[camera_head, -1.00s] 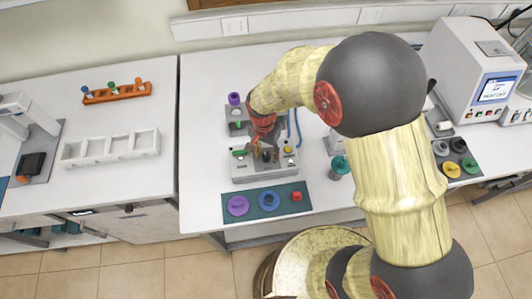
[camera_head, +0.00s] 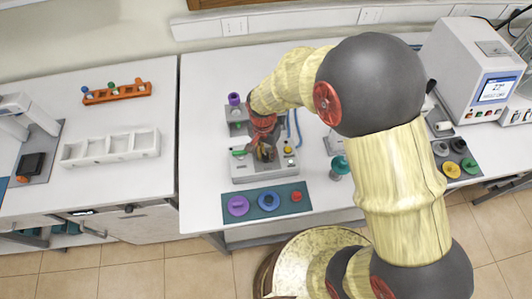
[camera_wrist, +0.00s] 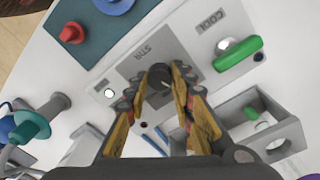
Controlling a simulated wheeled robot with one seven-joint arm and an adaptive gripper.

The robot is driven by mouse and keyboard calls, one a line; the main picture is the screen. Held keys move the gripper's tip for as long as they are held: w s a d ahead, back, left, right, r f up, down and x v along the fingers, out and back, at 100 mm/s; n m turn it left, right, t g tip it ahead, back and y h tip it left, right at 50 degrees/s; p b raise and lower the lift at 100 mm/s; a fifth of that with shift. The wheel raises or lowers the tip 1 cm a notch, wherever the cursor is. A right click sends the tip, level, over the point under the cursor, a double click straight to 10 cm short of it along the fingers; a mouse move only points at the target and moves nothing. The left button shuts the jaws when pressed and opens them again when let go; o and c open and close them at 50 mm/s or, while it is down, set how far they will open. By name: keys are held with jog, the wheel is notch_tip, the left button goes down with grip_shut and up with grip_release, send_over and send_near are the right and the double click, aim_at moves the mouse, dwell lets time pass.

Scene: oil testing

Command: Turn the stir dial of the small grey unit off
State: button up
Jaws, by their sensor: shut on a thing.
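The small grey unit (camera_head: 250,172) stands on the white table; it also fills the middle of the wrist view (camera_wrist: 205,15). Its black stir dial (camera_wrist: 159,78) sits by a partly covered label that starts "STI". A pale mark on the dial points to the lower right in the wrist view. My gripper (camera_wrist: 160,86) is shut on the dial, one fingertip on each side. In the head view my gripper (camera_head: 265,152) hides the dial. A green handle (camera_wrist: 238,54) sits by the "COOL" label on the same unit.
A dark green mat (camera_head: 283,205) with a purple ring (camera_head: 238,206), a blue ring (camera_head: 269,201) and a red knob (camera_head: 296,197) lies in front of the unit. A teal-topped item (camera_head: 339,166) stands to its right. A grey holder (camera_wrist: 262,128) stands close behind the unit.

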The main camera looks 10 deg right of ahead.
aim_at(264, 156)
jog(key=shift+n, duration=0.4)
grip_shut()
jog(key=n, duration=0.3)
jog(key=shift+n, duration=2.1)
jog(key=shift+t, duration=0.3)
jog(key=o, duration=1.1)
grip_release()
jog(key=shift+r, duration=0.1)
jog(key=shift+a+r, duration=0.15)
jog(key=shift+r, duration=2.8)
jog(key=shift+a+r, duration=0.15)
jog(key=shift+r, duration=2.8)
